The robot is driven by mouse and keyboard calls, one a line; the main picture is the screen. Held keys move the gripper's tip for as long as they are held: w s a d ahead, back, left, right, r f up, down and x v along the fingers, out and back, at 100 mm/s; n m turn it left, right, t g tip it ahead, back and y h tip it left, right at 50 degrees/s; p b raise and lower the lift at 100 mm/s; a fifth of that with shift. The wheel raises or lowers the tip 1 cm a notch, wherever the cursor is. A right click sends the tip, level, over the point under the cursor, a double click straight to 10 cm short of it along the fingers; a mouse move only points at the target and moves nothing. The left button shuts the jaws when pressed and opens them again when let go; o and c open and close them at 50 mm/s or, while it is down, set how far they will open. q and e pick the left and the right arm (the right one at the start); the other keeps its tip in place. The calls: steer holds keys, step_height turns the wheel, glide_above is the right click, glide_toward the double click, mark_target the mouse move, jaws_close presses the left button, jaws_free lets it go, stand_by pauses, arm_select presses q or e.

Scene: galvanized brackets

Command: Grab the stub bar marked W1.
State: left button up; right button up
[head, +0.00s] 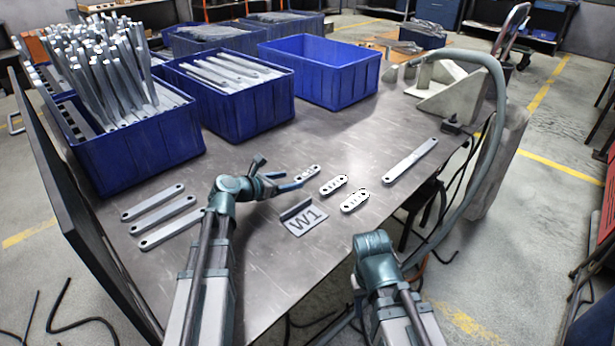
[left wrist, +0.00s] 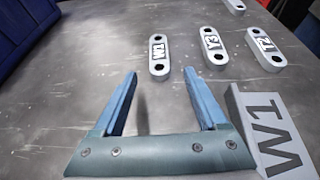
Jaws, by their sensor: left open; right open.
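The stub bar marked W1 (left wrist: 158,55) is a short grey bar with a hole at each end and a white label, flat on the table. It is the farthest left of three stub bars in the left wrist view and also shows in the head view (head: 307,172). My left gripper (left wrist: 160,75) is open and empty, with its fingertips just short of the W1 bar and the bar roughly in line with the gap. It also shows in the head view (head: 293,181). My right arm shows at the lower right of the head view, but its fingers do not show.
Beside it lie the Y3 stub bar (left wrist: 214,46) and a third stub bar (head: 355,201). A W1 sign (head: 306,221) stands near the left gripper. Long bars (head: 411,160) lie on both sides. Blue bins (head: 322,72) line the back; bare table lies between.

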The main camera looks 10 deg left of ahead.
mark_target(302, 177)
arm_select(q)
steer(key=b+x, duration=0.1)
steer(key=x, duration=0.4)
steer(key=shift+b, duration=0.3)
steer(key=shift+r, duration=0.15)
jaws_close()
